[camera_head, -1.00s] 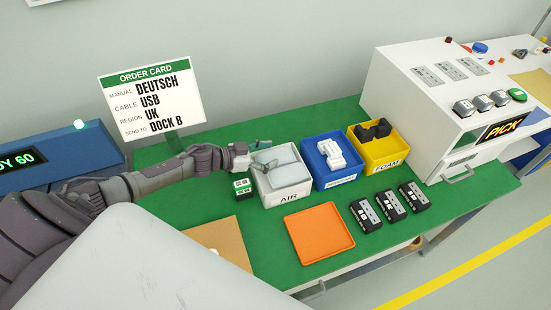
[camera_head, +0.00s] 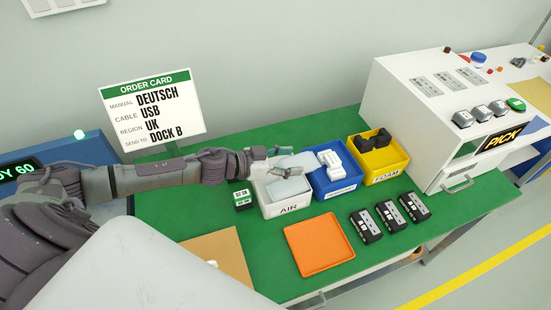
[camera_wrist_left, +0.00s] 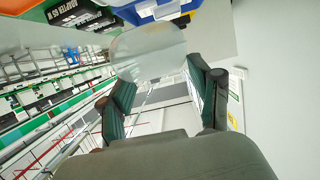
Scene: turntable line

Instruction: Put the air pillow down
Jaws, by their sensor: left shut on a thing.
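My left gripper (camera_head: 291,169) is above the white bin labelled AIR (camera_head: 288,209). It is shut on a pale, translucent air pillow (camera_head: 289,188), which shows tilted below the fingers, over the bin's opening. From the head view I cannot tell whether the pillow touches the bin. In the left wrist view the air pillow (camera_wrist_left: 148,52) sits between the two fingertips of the left gripper (camera_wrist_left: 160,78). My right gripper is not in view.
An empty orange tray (camera_head: 319,245) lies in front of the bins. A blue bin (camera_head: 337,187) with white pieces and a yellow FOAM bin (camera_head: 384,171) stand to the right. Several black adapters (camera_head: 391,215) lie right of the tray. An order card (camera_head: 153,104) stands behind.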

